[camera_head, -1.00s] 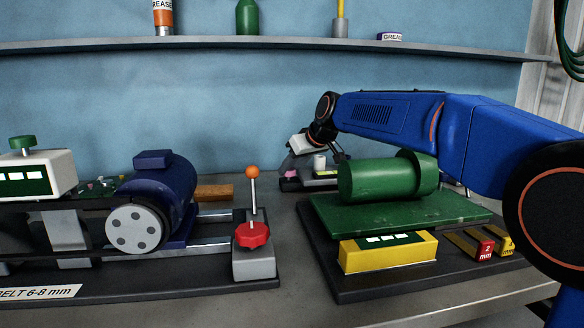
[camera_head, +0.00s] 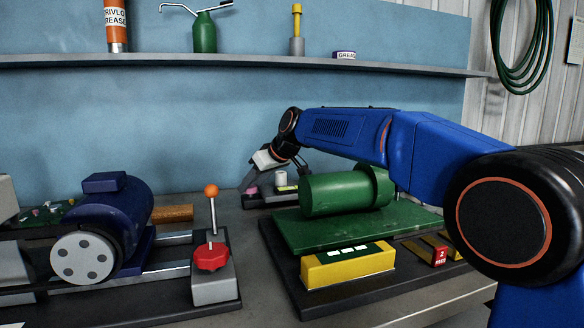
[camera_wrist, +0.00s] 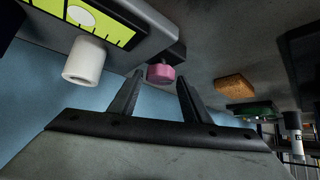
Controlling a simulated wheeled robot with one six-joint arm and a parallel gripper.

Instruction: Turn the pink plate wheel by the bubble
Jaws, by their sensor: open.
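The pink plate wheel (camera_wrist: 161,73) is a small knob-like disc on a dark block at the end of the instrument's grey body. In the wrist view it shows between and beyond the tips of my gripper (camera_wrist: 159,88), which is open and empty. I cannot tell whether a finger touches it. In the head view the pink wheel (camera_head: 252,190) is small, below my wrist. The bubble is likely the yellow-green window with a round mark (camera_wrist: 82,14) at the wrist view's top left. A white cylinder (camera_wrist: 84,62) sticks out beside it.
A green motor (camera_head: 335,194) on a green plate stands close to the right of the instrument. A red-knobbed block with an orange-tipped lever (camera_head: 212,257) and a blue motor (camera_head: 120,215) stand left.

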